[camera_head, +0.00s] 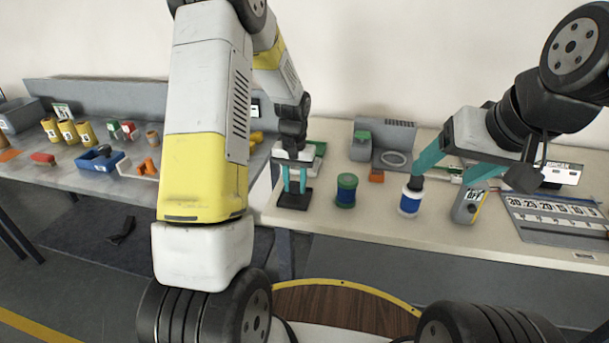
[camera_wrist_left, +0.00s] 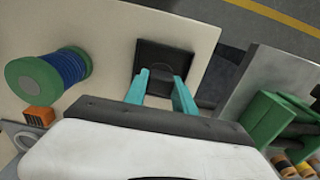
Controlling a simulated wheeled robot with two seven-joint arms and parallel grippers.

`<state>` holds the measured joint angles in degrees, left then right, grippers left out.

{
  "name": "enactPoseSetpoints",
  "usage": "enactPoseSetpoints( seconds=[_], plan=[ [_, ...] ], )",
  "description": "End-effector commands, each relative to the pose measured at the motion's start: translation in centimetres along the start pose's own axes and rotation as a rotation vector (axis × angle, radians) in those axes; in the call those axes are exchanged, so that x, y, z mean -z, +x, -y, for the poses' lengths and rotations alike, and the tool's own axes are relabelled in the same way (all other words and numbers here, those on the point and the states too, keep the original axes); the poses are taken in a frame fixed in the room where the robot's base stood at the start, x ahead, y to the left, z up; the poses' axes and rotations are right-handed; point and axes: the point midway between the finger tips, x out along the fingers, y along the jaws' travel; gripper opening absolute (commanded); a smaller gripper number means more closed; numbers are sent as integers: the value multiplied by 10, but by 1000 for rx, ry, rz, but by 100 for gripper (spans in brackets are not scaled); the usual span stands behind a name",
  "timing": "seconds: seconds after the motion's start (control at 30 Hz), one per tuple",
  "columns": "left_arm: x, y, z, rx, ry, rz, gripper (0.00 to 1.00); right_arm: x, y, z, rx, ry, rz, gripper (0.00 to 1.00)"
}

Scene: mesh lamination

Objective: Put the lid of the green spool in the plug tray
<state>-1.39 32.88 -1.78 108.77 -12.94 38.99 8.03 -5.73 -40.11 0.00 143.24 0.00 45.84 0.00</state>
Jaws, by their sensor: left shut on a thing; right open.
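The green spool (camera_head: 346,191), with green flanges and blue winding, stands upright on the bench; it also shows in the left wrist view (camera_wrist_left: 52,78). The plug tray (camera_head: 294,201), a small black square, lies to its left, and also shows in the left wrist view (camera_wrist_left: 150,52). My left gripper (camera_head: 294,191) points down at the tray, its teal fingers (camera_wrist_left: 160,75) shut on a small dark piece, apparently the lid, hard to tell from the black tray. I cannot tell whether it touches the tray. My right gripper (camera_head: 448,176) is open near the white spool (camera_head: 409,204).
A small dark piece sits on top of the white spool. A grey handheld meter (camera_head: 468,205) and a number board (camera_head: 552,216) are at the right. A grey fixture (camera_head: 385,145) and an orange block (camera_head: 376,176) stand behind the spools. The front bench strip is clear.

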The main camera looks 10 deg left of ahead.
Motion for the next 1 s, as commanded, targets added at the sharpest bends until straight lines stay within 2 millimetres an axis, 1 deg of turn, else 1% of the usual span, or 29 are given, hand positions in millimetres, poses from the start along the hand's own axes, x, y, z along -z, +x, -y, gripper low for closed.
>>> enactPoseSetpoints(
  seconds=[0.03,0.1,0.47,0.5,0.6,0.87,1.0],
  plan=[
    [-1,9,0,0,0,5,0,0,0,0,0,0,0,72],
    [-1,17,0,0,0,4,0,0,0,0,0,0,0,72],
    [-1,21,0,0,0,1,0,0,0,0,0,0,0,72],
    [0,21,0,0,0,0,35,0,0,0,0,0,0,72],
    [-1,21,0,0,0,0,53,0,0,0,0,0,0,72],
    [-1,21,0,0,0,0,53,0,0,0,0,0,0,72],
    [0,15,0,1,0,-1,53,0,0,0,0,0,0,72]
  ],
)
